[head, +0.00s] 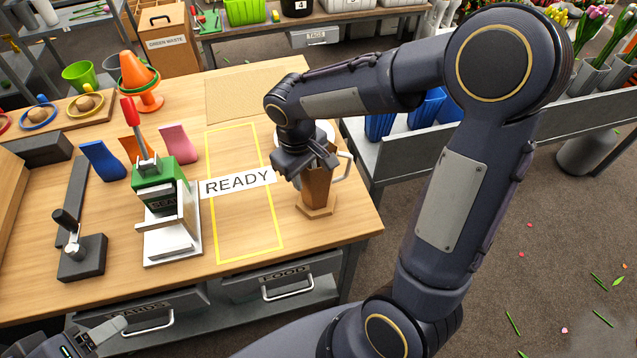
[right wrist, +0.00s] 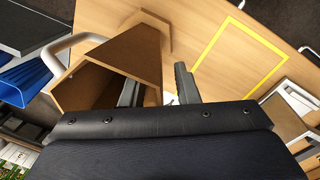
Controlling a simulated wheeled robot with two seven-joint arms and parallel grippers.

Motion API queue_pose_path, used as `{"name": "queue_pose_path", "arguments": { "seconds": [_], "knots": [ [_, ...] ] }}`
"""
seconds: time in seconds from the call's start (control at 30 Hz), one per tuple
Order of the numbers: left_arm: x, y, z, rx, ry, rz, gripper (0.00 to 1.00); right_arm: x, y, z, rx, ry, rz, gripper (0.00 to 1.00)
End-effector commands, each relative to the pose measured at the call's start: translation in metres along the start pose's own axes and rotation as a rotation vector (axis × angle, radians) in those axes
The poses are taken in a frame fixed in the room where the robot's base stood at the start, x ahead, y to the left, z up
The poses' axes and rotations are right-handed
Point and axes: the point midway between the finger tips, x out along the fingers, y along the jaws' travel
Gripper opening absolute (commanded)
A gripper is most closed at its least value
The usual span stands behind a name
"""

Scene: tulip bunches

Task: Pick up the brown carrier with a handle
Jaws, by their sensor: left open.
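The brown carrier (head: 317,188) stands upright near the right edge of the wooden table, on a wider brown base. Its pale grey handle (head: 346,166) sticks out on the right side. In the right wrist view the carrier (right wrist: 135,52) shows its open, angular top, with the handle (right wrist: 78,44) at left. My right gripper (head: 304,170) is over the carrier's top. In the wrist view its fingers (right wrist: 158,88) are apart, with a carrier wall seemingly between them; contact is unclear. My left gripper (head: 100,335) is open and empty at the lower left, away from the carrier.
A yellow outline (head: 230,256) with a READY label (head: 237,184) lies left of the carrier. A green stamp press (head: 160,185) stands further left. An orange cone (head: 138,72) is behind it. Blue bins (head: 425,108) stand on the grey bench at right. The outlined area is clear.

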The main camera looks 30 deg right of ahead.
Motion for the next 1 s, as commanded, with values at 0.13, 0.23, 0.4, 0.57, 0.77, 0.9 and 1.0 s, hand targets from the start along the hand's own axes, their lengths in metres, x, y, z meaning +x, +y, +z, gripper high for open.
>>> {"name": "queue_pose_path", "arguments": {
  "seconds": [0.13,0.23,0.4,0.57,0.77,0.9,1.0],
  "knots": [
    [-0.0001,0.0000,0.0000,0.000,0.000,0.000,0.61,0.0140,-0.0003,0.0003,0.001,-0.001,-0.001,0.28],
    [0.0000,0.0000,0.0001,0.000,0.000,0.000,0.61,0.0153,-0.0001,0.0001,0.002,0.001,-0.001,0.28],
    [0.0001,0.0000,0.0001,0.000,0.000,0.000,0.61,0.0150,-0.0001,0.0000,0.002,0.001,-0.001,0.23],
    [0.0001,0.0000,0.0001,0.000,0.000,0.000,0.61,0.0148,-0.0002,0.0000,0.001,0.001,-0.001,0.02],
    [0.0001,0.0000,0.0001,0.000,0.000,0.000,0.61,0.0146,-0.0002,-0.0001,0.001,0.001,-0.001,0.00],
    [0.0000,0.0000,0.0001,0.000,0.000,0.000,0.61,0.0145,-0.0002,-0.0002,0.001,0.002,-0.001,0.00],
    [0.0000,0.0000,0.0001,0.000,0.000,0.000,0.61,0.0144,-0.0002,-0.0002,0.001,0.002,-0.001,0.00]
  ]
}}
